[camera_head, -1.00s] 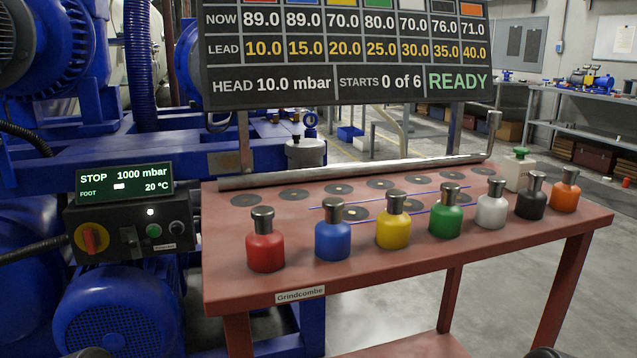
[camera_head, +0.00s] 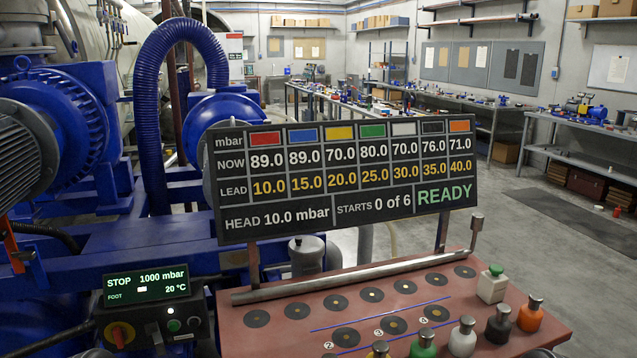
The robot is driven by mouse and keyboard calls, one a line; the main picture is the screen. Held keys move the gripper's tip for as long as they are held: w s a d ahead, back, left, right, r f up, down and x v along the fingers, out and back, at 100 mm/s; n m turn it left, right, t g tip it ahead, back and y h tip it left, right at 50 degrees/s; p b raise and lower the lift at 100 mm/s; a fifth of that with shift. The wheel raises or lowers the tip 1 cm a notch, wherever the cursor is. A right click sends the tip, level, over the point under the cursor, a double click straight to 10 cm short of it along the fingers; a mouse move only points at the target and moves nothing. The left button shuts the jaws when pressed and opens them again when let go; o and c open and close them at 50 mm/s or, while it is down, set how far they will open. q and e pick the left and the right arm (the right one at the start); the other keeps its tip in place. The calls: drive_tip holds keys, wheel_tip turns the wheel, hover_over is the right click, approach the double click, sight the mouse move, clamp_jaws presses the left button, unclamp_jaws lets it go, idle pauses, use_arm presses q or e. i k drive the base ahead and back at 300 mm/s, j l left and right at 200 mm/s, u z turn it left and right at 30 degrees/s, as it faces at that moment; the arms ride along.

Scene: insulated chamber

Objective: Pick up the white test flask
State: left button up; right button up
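The white test flask (camera_head: 462,338) with a grey metal stopper stands upright near the bottom edge of the head view, on the red bench (camera_head: 262,345). It is between the green flask (camera_head: 423,346) on its left and the black flask (camera_head: 499,327) on its right. Its lower part is close to the picture's bottom edge. Neither gripper shows in the view. Dark rounded shapes at the bottom edge are too cut off to identify.
An orange flask (camera_head: 531,317) stands at the right; a yellow flask (camera_head: 378,351) is cut off below. A pale box with a green knob (camera_head: 492,284) sits behind. A display board (camera_head: 345,178) and metal bar (camera_head: 345,277) stand at the back. Dark round spots on the bench are empty.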

sight(463, 340)
drive_tip(key=l+u, duration=0.25)
drive_tip(key=l, duration=0.15)
drive_tip(key=k+l+u, duration=0.1)
drive_tip(key=l+u, duration=0.15)
drive_tip(key=l, duration=0.15)
drive_tip(key=k+l+u, duration=0.1)
drive_tip(key=l+u, duration=0.15)
drive_tip(key=l, duration=0.15)
drive_tip(key=k+l+u, duration=0.25)
drive_tip(key=l+u, duration=0.25)
drive_tip(key=l, duration=0.2)
drive_tip(key=k, duration=0.05)
